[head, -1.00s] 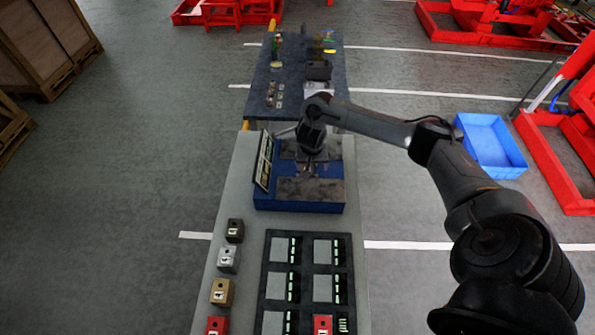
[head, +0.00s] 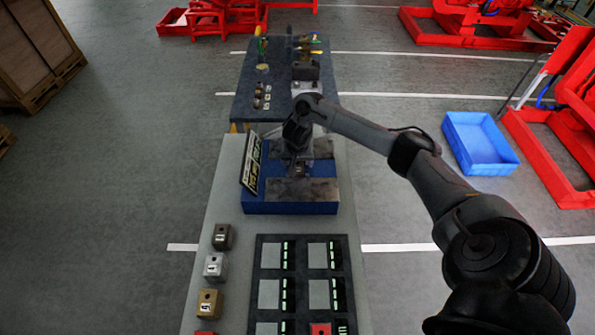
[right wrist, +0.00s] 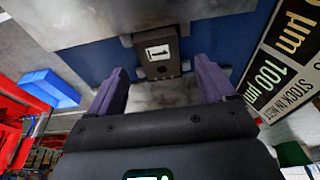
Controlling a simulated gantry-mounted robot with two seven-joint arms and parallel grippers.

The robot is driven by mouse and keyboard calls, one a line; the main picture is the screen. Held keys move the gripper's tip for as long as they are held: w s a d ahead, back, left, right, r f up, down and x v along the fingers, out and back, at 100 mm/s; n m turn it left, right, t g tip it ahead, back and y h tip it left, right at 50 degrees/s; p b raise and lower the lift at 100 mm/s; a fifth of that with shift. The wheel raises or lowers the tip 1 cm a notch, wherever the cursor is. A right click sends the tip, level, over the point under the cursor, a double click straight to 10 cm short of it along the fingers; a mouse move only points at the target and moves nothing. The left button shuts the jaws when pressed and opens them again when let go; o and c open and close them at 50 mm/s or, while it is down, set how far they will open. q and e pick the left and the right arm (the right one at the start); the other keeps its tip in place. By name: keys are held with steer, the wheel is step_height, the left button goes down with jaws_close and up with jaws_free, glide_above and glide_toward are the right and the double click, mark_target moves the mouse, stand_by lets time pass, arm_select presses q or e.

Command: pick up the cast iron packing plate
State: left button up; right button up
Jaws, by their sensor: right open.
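My right gripper (head: 297,168) points down over the blue fixture (head: 290,208), which carries grey metal slabs (head: 303,190). In the right wrist view its two purple-grey fingers (right wrist: 160,68) are apart. Another dark labelled block (head: 222,236) stands on the bench at the head of a row. No name on any piece can be read, so I cannot tell for certain which is the cast iron packing plate. My left gripper is not in view.
A sign reading 100 µm (right wrist: 285,70) stands close beside the fixture, left of it in the head view (head: 251,165). Silver (head: 215,266) and gold (head: 209,303) blocks line the bench's left edge beside a black compartment tray (head: 302,240). A blue bin (head: 478,140) lies right.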

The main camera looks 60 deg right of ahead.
mark_target(298, 166)
steer(key=shift+x, duration=1.6)
steer(key=shift+r, duration=0.1)
jaws_close()
steer(key=shift+r, duration=0.1)
